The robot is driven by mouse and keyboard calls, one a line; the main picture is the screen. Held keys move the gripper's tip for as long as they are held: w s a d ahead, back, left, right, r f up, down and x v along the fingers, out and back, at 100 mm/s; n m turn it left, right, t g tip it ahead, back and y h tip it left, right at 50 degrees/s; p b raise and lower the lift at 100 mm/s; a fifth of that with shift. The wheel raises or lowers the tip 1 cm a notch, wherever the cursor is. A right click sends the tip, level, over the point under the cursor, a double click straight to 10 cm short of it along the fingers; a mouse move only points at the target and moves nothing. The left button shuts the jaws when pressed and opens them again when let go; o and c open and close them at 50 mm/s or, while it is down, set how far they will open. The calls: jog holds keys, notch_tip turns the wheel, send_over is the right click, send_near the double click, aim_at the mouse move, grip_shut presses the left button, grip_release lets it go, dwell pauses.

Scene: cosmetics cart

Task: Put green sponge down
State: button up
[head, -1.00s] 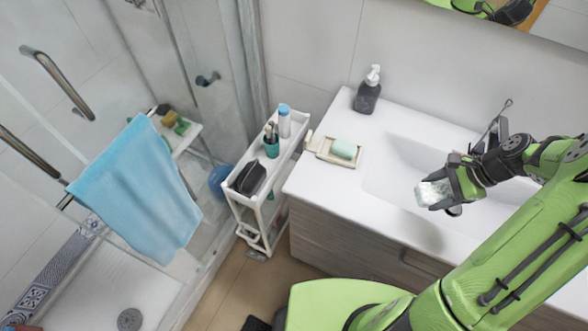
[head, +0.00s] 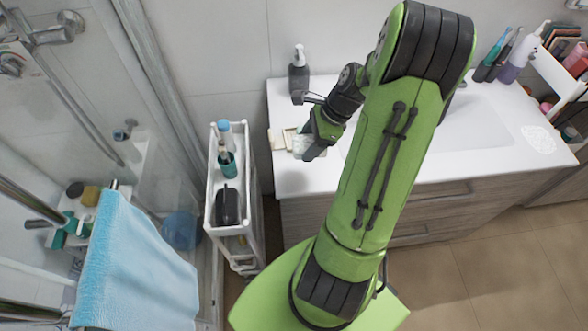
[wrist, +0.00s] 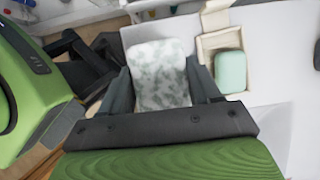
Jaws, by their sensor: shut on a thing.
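The green sponge (wrist: 160,72), pale with a mottled white-green face, is clamped between the two dark fingers of my gripper (wrist: 160,82) in the wrist view. In the head view my gripper (head: 314,148) is over the left end of the white counter (head: 300,180), and the sponge (head: 301,145) shows only partly beside the fingers. I cannot tell the exact gap between sponge and counter. A cream soap dish (wrist: 205,45) with a mint-green bar (wrist: 231,72) in it lies just to the right of the sponge in the wrist view. The dish (head: 277,138) is partly hidden in the head view.
A dark soap dispenser (head: 299,75) stands behind my gripper. A narrow white cart (head: 212,185) with bottles and a black item stands left of the counter. A blue towel (head: 135,265) hangs further left. The counter's front left corner is clear.

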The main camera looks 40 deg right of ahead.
notch_tip(320, 180, down, 9)
jog(key=shift+d+f+b, duration=0.1)
jog(key=shift+b, duration=0.7)
jog(key=o, duration=1)
jog(key=shift+f, duration=0.1)
